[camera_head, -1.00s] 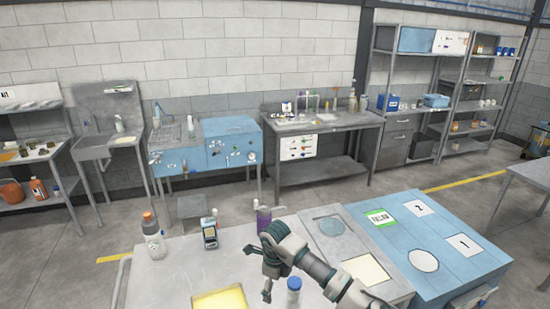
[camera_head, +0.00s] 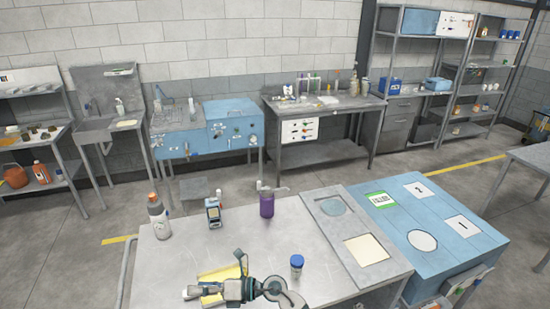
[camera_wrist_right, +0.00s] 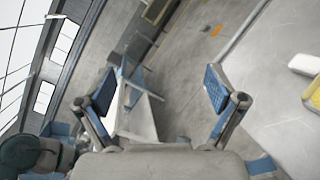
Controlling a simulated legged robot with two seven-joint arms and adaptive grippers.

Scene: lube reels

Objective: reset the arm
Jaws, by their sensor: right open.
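My right arm comes in at the bottom of the head view, and its gripper (camera_head: 205,290) is low over the front of the grey table (camera_head: 330,283), pointing left beside a yellow pad (camera_head: 222,273). It partly covers the pad. In the right wrist view, the two blue-padded fingers of my right gripper (camera_wrist_right: 157,92) stand wide apart with nothing between them. Beyond them are the floor and the table edge. My left gripper is in neither view.
The table holds a grey bottle (camera_head: 159,220), a small blue-and-white device (camera_head: 213,212), a purple pump bottle (camera_head: 267,204) and a blue-capped jar (camera_head: 297,265). A blue bench (camera_head: 460,240) adjoins at the right. The table's middle is mostly clear.

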